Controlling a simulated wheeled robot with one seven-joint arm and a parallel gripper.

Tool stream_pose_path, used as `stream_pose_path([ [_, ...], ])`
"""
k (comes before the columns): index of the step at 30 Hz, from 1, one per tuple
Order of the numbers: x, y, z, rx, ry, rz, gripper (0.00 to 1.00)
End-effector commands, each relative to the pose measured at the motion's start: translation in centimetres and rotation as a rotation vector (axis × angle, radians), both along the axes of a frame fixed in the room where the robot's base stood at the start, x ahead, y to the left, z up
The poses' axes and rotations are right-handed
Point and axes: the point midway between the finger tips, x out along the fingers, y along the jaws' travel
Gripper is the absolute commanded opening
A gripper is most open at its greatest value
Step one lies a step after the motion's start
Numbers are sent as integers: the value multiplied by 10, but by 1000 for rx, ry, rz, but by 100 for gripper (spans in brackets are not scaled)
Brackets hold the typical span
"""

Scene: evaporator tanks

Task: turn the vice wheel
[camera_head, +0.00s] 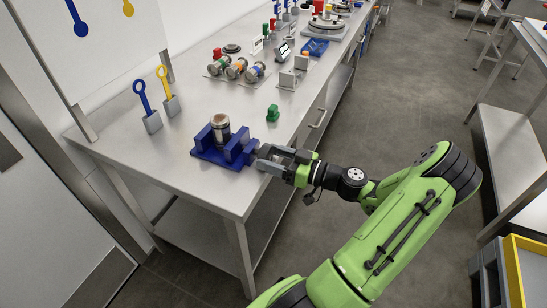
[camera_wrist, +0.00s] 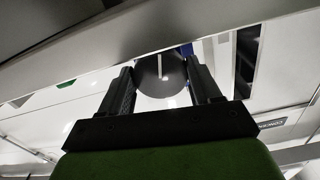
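The blue vice (camera_head: 228,148) stands on the bench near its front edge and holds an upright metal cylinder (camera_head: 220,129) between its jaws. My gripper (camera_head: 277,158) is at the vice's right side, level with it, with its fingers spread apart. In the wrist view the round grey vice wheel (camera_wrist: 161,76) lies between the two fingertips of my gripper (camera_wrist: 160,72) and nearly fills the gap. Whether the fingers press on its rim cannot be told. In the head view my fingers largely hide the wheel.
A green block (camera_head: 272,113) stands behind my gripper. A blue ring tool (camera_head: 147,106) and a yellow ring tool (camera_head: 166,91) stand in grey holders at left. The floor right of the bench is clear up to a shelf (camera_head: 515,140).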

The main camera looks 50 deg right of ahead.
Motion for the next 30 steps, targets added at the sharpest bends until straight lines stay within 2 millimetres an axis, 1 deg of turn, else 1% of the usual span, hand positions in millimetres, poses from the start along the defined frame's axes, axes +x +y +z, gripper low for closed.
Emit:
stream_pose_path([
  [1, 0, 0, 0, 0, 0, 1, 40],
  [2, 0, 0, 0, 0, 0, 1, 35],
  [3, 0, 0, 0, 1, 0, 1, 32],
  [5, 0, 0, 1, 20, 7, 1, 33],
  [9, 0, 0, 1, 119, 43, 2, 33],
  [17, 0, 0, 0, 133, 48, 1, 33],
  [18, 0, 0, 0, 133, 48, 1, 68],
  [22, 0, 0, 0, 133, 47, 1, 88],
  [30, -1, 0, 0, 132, 47, 0, 88],
])
